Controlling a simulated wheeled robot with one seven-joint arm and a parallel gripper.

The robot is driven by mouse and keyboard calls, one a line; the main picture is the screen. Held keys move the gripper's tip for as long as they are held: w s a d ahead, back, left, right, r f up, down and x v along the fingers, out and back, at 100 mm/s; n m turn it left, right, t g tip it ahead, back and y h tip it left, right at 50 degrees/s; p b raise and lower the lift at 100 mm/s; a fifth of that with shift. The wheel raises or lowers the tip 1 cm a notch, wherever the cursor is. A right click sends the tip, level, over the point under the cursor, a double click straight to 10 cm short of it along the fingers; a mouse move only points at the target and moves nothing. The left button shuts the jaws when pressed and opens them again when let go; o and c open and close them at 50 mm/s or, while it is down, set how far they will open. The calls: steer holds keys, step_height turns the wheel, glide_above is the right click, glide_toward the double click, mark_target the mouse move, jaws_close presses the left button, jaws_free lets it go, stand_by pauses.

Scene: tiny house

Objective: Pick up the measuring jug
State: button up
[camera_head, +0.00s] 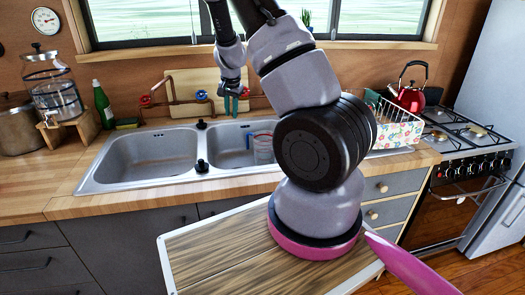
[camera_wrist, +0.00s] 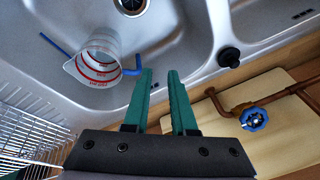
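The measuring jug (camera_wrist: 97,62) is clear with red markings and a blue handle. It sits inside the right basin of the steel sink, and in the head view the jug (camera_head: 263,148) is partly hidden behind my arm. My gripper (camera_wrist: 161,72) has green fingers, which stand apart with nothing between them. In the head view my gripper (camera_head: 235,104) hangs above the back edge of the sink, behind and to the left of the jug. In the wrist view the jug lies left of the fingers, not touching them.
A wire dish rack (camera_wrist: 30,140) stands close by at the wrist view's lower left. Copper pipes with a blue valve (camera_wrist: 254,119) run along the wall behind the sink. A black knob (camera_wrist: 229,57) sits on the sink's rim. The left basin (camera_head: 157,152) is empty.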

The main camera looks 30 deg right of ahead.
mark_target(247, 141)
steer(key=w+d+f+h, duration=0.1)
steer(key=d+f, duration=0.1)
steer(key=f, duration=0.3)
steer(key=w+d+f+h, duration=0.1)
steer(key=d+f, duration=0.1)
steer(key=f, duration=0.2)
steer(key=w+d+f+h, duration=0.1)
steer(key=d+f, duration=0.1)
steer(key=f, duration=0.3)
steer(key=shift+w+d+f, duration=0.3)
steer(key=shift+d, duration=0.1)
steer(key=shift+x, duration=3)
steer(key=shift+s, duration=0.1)
jaws_close()
